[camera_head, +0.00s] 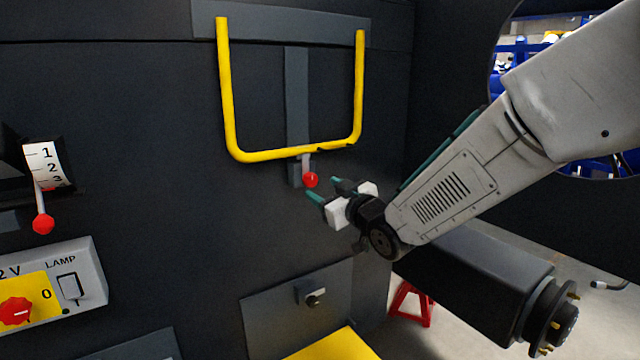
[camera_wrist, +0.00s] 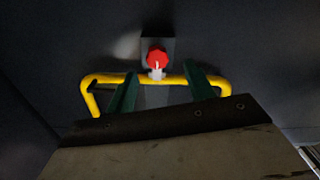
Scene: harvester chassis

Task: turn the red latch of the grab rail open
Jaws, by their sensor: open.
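The red latch (camera_head: 310,180) is a red knob on a short grey lever, hanging at the bottom bar of the yellow grab rail (camera_head: 228,90). The rail is a U shape on the dark wall. My gripper (camera_head: 325,188) is open, with its green fingertips just below and right of the red knob, apart from it as far as I can tell. In the wrist view the red latch (camera_wrist: 157,57) shows between and beyond the two green fingers (camera_wrist: 160,85), with the yellow rail (camera_wrist: 105,79) behind them. Nothing is between the fingers that I can see held.
A numbered lever (camera_head: 43,223) with a red knob and a lamp switch panel (camera_head: 85,262) are on the wall at left. A small plate with a knob (camera_head: 312,298) is below the rail. A red stand (camera_head: 411,304) is on the floor at right.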

